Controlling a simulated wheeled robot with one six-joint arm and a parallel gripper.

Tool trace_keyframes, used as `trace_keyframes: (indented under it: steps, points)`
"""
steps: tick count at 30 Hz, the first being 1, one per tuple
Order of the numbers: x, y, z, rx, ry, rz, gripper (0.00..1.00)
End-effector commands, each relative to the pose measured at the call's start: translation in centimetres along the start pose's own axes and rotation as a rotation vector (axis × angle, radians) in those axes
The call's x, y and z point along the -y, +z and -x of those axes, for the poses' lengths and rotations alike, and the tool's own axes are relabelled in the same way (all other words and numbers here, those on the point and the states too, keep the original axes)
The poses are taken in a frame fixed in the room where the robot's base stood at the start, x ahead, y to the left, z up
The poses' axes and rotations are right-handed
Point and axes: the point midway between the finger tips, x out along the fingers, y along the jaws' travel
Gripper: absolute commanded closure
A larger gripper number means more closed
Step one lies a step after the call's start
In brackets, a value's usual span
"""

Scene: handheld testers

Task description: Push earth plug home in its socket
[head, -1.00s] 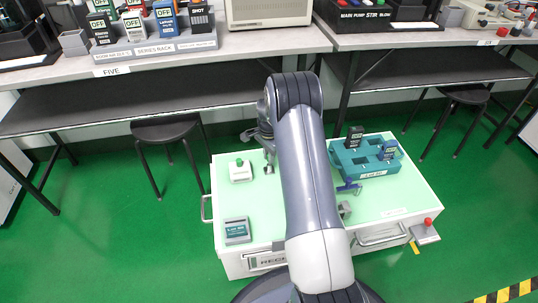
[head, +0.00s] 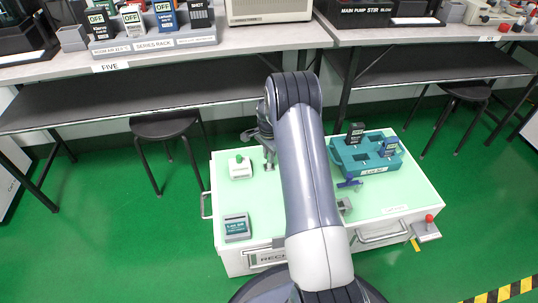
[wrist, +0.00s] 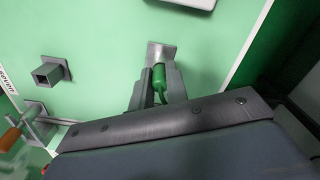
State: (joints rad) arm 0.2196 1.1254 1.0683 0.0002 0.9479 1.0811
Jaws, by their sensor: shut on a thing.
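The green earth plug (wrist: 159,80) is between the two fingers of my gripper (wrist: 158,84) in the wrist view, and the fingers are shut on it. Its far end meets a grey square metal socket (wrist: 160,56) on the pale green top. I cannot tell how deep it sits. In the head view my gripper (head: 269,160) is partly behind my arm, over the left half of the cart top, and the plug and socket cannot be made out there.
The cart top (head: 290,215) also carries a white box with a green button (head: 240,168), a grey device (head: 237,227) and a teal tray (head: 350,160) with dark modules. Another square grey socket (wrist: 50,73) and an orange-handled clamp (wrist: 20,130) show in the wrist view.

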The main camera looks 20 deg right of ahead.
Motion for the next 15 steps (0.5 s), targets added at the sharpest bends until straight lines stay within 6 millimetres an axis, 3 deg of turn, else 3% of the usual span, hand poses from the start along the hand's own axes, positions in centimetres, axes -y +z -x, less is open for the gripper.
trace_keyframes:
  steps: [9,15]
  points:
    - [-0.01,0.00,0.00,0.000,0.000,0.000,0.61]
    - [0.00,0.00,0.03,0.000,0.000,0.000,0.60]
